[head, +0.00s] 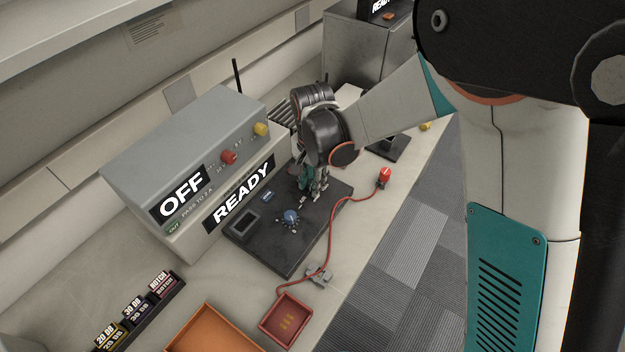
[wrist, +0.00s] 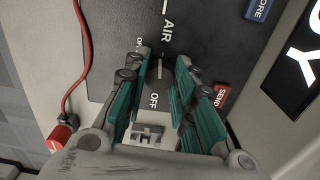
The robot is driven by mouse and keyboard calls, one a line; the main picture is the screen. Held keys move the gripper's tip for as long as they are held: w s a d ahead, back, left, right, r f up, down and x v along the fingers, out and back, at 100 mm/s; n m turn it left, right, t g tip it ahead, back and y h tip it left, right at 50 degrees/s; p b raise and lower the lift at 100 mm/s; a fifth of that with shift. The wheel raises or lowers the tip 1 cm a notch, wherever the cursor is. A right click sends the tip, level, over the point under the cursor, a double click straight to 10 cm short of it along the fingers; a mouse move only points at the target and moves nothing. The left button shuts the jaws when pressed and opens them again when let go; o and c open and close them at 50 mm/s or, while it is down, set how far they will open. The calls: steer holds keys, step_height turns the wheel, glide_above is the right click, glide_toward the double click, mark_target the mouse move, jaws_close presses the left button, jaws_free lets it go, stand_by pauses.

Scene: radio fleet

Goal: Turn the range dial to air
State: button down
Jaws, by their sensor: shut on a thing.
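The range dial (wrist: 158,73) is a dark knob on the black panel, between my fingertips in the wrist view. The word AIR lies above it in that picture and OFF lies below it. A thin pale line shows on the knob, but I cannot tell which label it points at. My gripper (wrist: 163,66) has its teal-padded fingers on both sides of the knob, closed on it. In the head view my gripper (head: 314,192) points down at the panel's far part and hides the dial.
A blue knob (head: 291,216) sits nearer on the black panel (head: 287,256). A grey box (head: 165,140) with OFF and READY signs stands behind. A red tray (head: 286,319) and an orange tray (head: 205,322) lie in front.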

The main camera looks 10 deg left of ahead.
steer(key=shift+m, duration=0.8)
steer(key=c, duration=1.3)
jaws_free()
steer(key=shift+r, duration=0.1)
step_height(320, 180, up, 12)
steer(key=shift+f, duration=0.1)
